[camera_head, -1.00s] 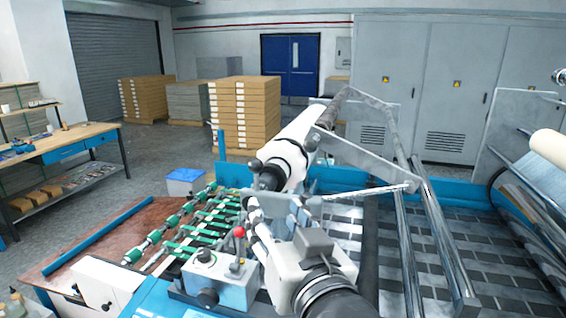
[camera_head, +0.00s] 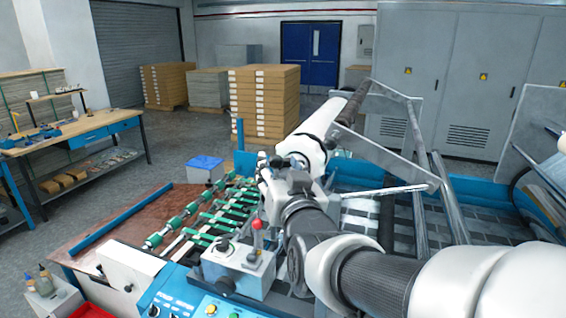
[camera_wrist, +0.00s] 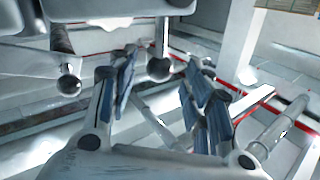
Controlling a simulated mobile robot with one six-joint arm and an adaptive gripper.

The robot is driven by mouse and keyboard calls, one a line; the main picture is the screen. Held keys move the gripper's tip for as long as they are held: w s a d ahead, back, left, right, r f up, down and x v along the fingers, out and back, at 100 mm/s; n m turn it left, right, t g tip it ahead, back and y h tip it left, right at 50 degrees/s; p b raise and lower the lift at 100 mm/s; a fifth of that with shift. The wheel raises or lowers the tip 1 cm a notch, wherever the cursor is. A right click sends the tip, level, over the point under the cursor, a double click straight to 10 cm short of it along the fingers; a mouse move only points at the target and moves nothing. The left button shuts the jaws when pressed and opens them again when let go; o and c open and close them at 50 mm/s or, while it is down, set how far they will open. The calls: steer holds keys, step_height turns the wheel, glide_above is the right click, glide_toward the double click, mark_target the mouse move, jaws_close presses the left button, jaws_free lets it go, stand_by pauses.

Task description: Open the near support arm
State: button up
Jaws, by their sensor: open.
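A metal support frame of flat plates and bars (camera_head: 385,152) stands beside the white roll (camera_head: 318,138) in the head view. I cannot tell for sure which part is the near support arm. My arm reaches in from the lower right, and its wrist hides most of my gripper, which is close to the near end of the roll. In the wrist view my gripper (camera_wrist: 160,66) is open, its blue-padded fingers apart. A round dark-ended knob (camera_wrist: 158,68) shows between the fingertips, and another knob (camera_wrist: 70,82) is left of the left finger. Whether anything touches the fingers is unclear.
A control box with a red-topped lever (camera_head: 238,268) stands just in front of my wrist. Green rollers (camera_head: 205,220) lie to the left. A blue side rail (camera_head: 480,205) runs behind the frame.

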mark_target(278, 165)
steer(key=shift+x, duration=1.75)
steer(key=shift+c, duration=0.5)
jaws_close()
